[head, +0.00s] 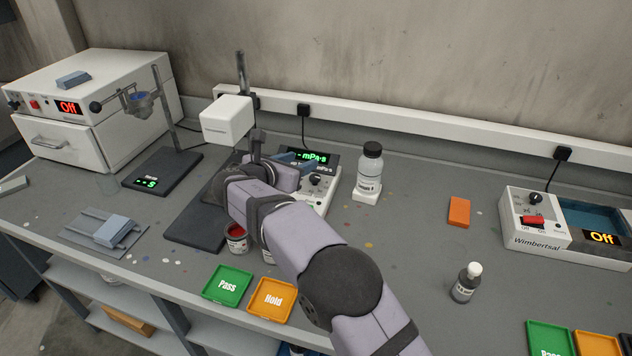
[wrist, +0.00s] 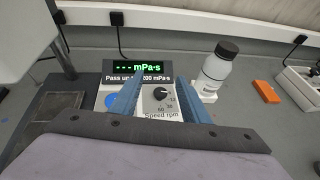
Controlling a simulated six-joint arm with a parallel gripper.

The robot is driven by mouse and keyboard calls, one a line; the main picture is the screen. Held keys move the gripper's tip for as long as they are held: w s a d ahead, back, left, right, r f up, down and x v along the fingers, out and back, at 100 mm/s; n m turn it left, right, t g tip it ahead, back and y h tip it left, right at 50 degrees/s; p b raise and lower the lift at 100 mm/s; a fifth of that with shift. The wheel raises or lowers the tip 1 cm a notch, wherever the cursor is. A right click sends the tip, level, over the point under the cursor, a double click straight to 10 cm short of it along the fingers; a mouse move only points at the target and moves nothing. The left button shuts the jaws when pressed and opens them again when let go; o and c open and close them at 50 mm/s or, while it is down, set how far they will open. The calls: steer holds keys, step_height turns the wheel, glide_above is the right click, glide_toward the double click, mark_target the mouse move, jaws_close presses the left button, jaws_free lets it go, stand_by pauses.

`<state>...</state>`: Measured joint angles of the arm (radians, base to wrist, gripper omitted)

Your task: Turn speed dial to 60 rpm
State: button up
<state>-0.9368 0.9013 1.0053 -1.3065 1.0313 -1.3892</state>
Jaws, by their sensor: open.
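The black speed dial (wrist: 161,93) sits on the white front panel of the viscometer, above the label "Speed rpm". Numbers ring it, with 60 at its lower side and 12 at its right. Its pointer is too small to read surely. The dial also shows in the head view (head: 316,179). The green display (wrist: 138,68) reads dashes and mPa·s. My gripper (wrist: 160,78) is open, its blue fingers to the left and right of the dial in the wrist view. They appear above the panel; I cannot tell whether they touch the dial.
A white-labelled bottle (head: 369,168) stands right of the viscometer. The white viscometer head (head: 227,120) on its post is close to my wrist on the left.

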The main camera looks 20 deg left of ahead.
steer(key=w+d+n+y+b, duration=0.4)
steer(key=w+n+y+b, duration=0.15)
steer(key=w+y, duration=0.2)
steer(key=s+d+n+g+y+b, duration=0.4)
steer(key=s+d+n+y, duration=0.1)
steer(key=s+d+n, duration=0.15)
glide_toward(315, 177)
steer(key=shift+w+g, duration=0.3)
steer(key=shift+w, duration=0.1)
steer(key=shift+p, duration=0.3)
steer(key=shift+p+x, duration=0.85)
steer(key=shift+x, duration=2.8)
steer(key=shift+s+r, duration=0.1)
steer(key=shift+a, duration=0.1)
steer(key=c, duration=1)
